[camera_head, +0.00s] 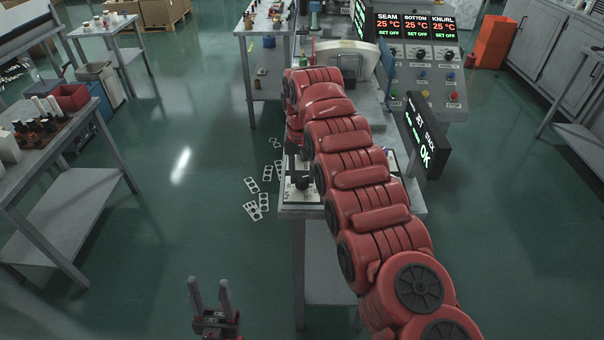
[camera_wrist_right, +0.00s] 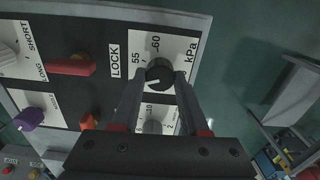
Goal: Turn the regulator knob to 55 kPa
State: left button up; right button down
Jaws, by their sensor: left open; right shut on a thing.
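The regulator knob (camera_wrist_right: 158,76) is black with a white mark and sits on a white scale plate (camera_wrist_right: 186,45) in the right wrist view. The plate reads 55, 60 and kPa; the mark's exact reading is too small to tell. My right gripper (camera_wrist_right: 160,79) is shut on the knob, one finger on each side. In the head view my red right arm reaches over the bench and hides most of the panel there. My left gripper (camera_head: 210,284) is open and empty, low over the floor, away from the bench.
Near the knob are a LOCK label (camera_wrist_right: 115,61), a red lever (camera_wrist_right: 70,66), an orange knob (camera_wrist_right: 88,120) and a purple knob (camera_wrist_right: 31,118). A black display reading OK (camera_head: 426,140) stands right of my arm. Flat cut-outs (camera_head: 256,208) lie on the floor left of the bench.

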aim_at(302, 177)
jog(key=m, duration=0.7)
dwell(0.5)
jog(key=shift+c, duration=2.1)
grip_release()
jog(key=shift+r+p, duration=0.1)
jog(key=shift+p, duration=0.2)
notch_tip(302, 177, up, 17)
jog(key=p, duration=1.6)
jog(key=shift+r, duration=0.15)
